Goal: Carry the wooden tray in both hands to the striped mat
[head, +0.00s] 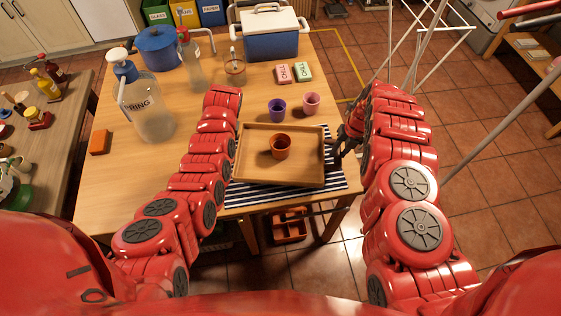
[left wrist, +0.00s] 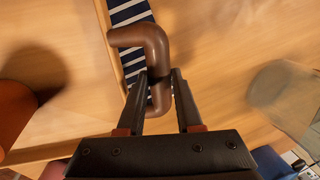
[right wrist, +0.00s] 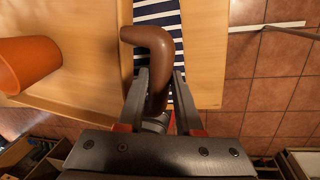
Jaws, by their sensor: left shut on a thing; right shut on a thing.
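The wooden tray (head: 250,168) is over the navy-and-white striped mat (head: 285,198), whose stripes show along the near and right sides. I cannot tell whether the tray touches the mat. A terracotta cup (head: 281,147) stands upright in it; the cup also shows in the right wrist view (right wrist: 28,64). My right gripper (head: 345,137) is shut on the tray's brown right handle (right wrist: 150,42). My left gripper (left wrist: 160,88) is shut on the brown left handle (left wrist: 148,40); in the head view my left arm hides it.
A purple cup (head: 277,110) and a pink cup (head: 311,103) stand just behind the tray. Pink (head: 283,73) and green (head: 303,71) boxes, a cooler (head: 270,35), a blue pot (head: 160,47) and a large bottle (head: 150,110) are farther back or left. An orange block (head: 99,142) lies left.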

